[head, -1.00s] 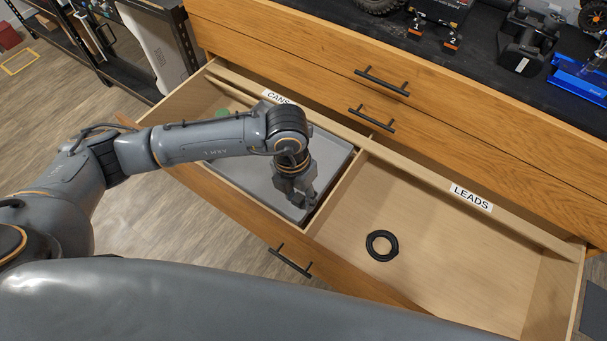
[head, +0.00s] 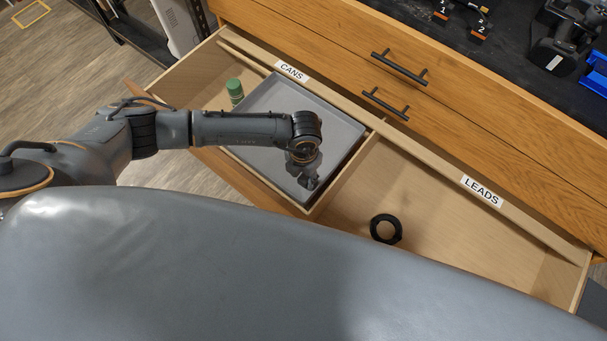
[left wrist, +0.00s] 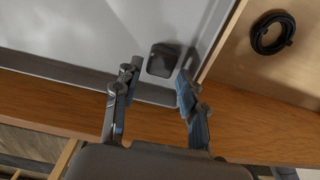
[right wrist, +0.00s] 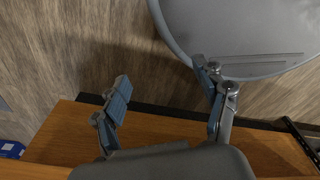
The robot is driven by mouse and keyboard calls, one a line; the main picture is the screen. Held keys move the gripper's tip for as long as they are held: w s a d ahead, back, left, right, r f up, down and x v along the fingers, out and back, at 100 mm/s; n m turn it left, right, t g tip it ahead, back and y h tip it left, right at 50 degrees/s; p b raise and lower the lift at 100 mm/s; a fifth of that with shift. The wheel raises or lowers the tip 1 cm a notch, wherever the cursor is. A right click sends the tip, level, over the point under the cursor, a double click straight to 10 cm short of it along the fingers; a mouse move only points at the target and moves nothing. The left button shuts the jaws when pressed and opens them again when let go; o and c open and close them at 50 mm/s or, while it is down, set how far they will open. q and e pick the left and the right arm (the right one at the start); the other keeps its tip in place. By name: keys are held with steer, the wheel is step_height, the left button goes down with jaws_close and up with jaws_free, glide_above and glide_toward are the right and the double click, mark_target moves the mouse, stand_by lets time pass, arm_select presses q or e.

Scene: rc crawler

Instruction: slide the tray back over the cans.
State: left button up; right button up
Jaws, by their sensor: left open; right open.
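The grey tray (head: 335,130) lies in the left drawer compartment, marked CANS, against the divider side. A green-topped can (head: 235,88) stands uncovered to the left of the tray; whether more cans lie under it is hidden. My left gripper (head: 308,180) is over the tray's front right corner. In the left wrist view its open fingers (left wrist: 157,78) point at the tray (left wrist: 90,40), near a dark square patch (left wrist: 163,60) on it; contact cannot be told. My right gripper (right wrist: 163,75) is open and empty, seen only in the right wrist view, above a wooden edge and floor.
The drawer's right compartment, marked LEADS (head: 482,190), holds a coiled black lead (head: 386,228) and is otherwise mostly bare. A wooden divider (head: 345,170) separates the compartments. Closed drawers with black handles (head: 398,68) rise behind, under a dark worktop with equipment.

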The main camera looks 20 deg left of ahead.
arm_select(q)
steer(key=shift+f, duration=0.8)
steer(key=shift+c, duration=0.8)
jaws_close()
arm_select(e)
steer(key=shift+s+a, duration=0.1)
steer(key=shift+s, duration=0.5)
